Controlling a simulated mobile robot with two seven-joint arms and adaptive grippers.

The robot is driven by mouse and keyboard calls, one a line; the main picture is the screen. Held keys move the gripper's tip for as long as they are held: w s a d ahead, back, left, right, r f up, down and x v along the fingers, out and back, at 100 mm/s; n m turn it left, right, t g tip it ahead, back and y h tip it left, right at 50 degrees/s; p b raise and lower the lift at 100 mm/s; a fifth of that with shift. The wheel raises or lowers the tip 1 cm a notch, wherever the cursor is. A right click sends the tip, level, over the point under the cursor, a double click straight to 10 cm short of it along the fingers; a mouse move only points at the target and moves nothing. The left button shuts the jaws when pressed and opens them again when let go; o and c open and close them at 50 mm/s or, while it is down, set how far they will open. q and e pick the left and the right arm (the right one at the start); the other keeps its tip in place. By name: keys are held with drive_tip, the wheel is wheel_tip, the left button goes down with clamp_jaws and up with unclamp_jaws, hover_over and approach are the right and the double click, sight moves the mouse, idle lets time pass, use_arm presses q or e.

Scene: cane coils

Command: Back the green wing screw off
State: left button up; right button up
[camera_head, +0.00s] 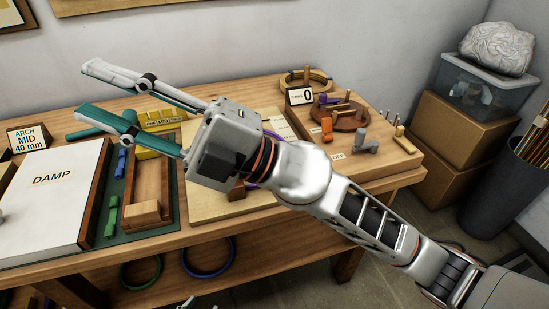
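A small green piece (111,216), which looks like the green wing screw, stands at the green mat between the white DAMP slab and a wooden trough. Its shape is too small to read clearly. A similar blue piece (121,163) is farther back in the same strip. My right gripper (86,88) reaches in from the right above the table's back left part. Its two fingers are spread wide, with nothing seen between them. It is apart from the green piece, up and behind it in the picture. My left gripper is not in view.
The DAMP slab (53,183) lies at the left. The wooden trough (151,180) holds a block (142,213). Yellow blocks (160,118) stand behind.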

drive_tip(key=s+a+f+n+g+h, duration=0.5)
drive_tip(key=s+f, duration=0.1)
drive_tip(key=f, duration=0.1)
wheel_tip(320, 180, down, 12)
drive_tip(key=w+n+t+h, duration=0.1)
drive_tip(key=w+h, duration=0.1)
drive_tip(key=h, duration=0.6)
drive_tip(key=w+d+f+m+t+h, duration=0.3)
drive_tip(key=w+d+f+t+h, duration=0.3)
drive_tip(key=w+d, duration=0.45)
drive_tip(key=w+d+r+m+t+h, duration=0.35)
drive_tip(key=w+d+h, duration=0.25)
drive_tip(key=w+d, duration=0.65)
drive_tip(key=shift+m, duration=0.35)
drive_tip(key=shift+a+x, duration=0.15)
drive_tip(key=shift+x, duration=1.7)
drive_tip(key=shift+a+x, duration=0.15)
drive_tip(key=shift+x, duration=1.7)
drive_tip(key=shift+s+f, duration=0.1)
drive_tip(key=shift+s, duration=0.05)
